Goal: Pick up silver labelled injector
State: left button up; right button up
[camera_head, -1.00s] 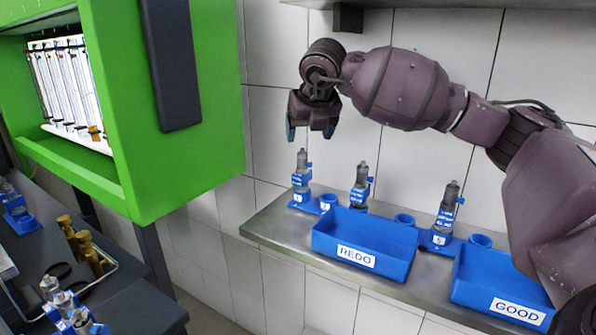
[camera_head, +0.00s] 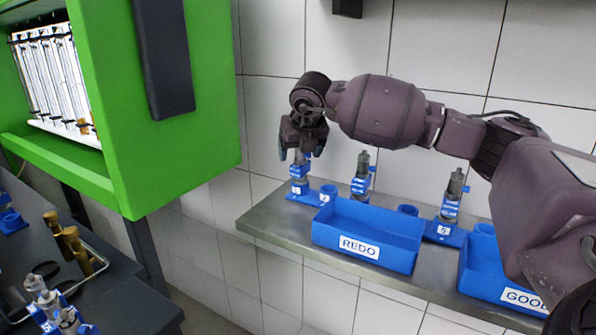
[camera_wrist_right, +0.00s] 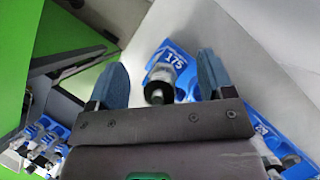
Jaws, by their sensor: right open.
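Three silver-grey injectors with blue labels stand upright in blue holders on the wall shelf. The left one (camera_head: 299,180) is right below my right gripper (camera_head: 303,147), which points down and covers its top. The middle one (camera_head: 361,175) and the right one (camera_head: 452,196) stand farther along the shelf. In the right wrist view my right gripper (camera_wrist_right: 160,78) is open, with blue fingers on either side of the left injector's dark round top (camera_wrist_right: 159,84). Gaps show on both sides. My left gripper is not in view.
A blue REDO bin (camera_head: 367,232) and a blue GOOD bin (camera_head: 500,275) stand on the metal shelf (camera_head: 272,222), in front of the holders. A green cabinet (camera_head: 180,170) is at the left. More silver injectors (camera_head: 52,305) and brass parts (camera_head: 75,250) are on the dark bench.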

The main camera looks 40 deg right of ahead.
jog(key=shift+w+f, duration=0.1)
jog(key=c, duration=1.3)
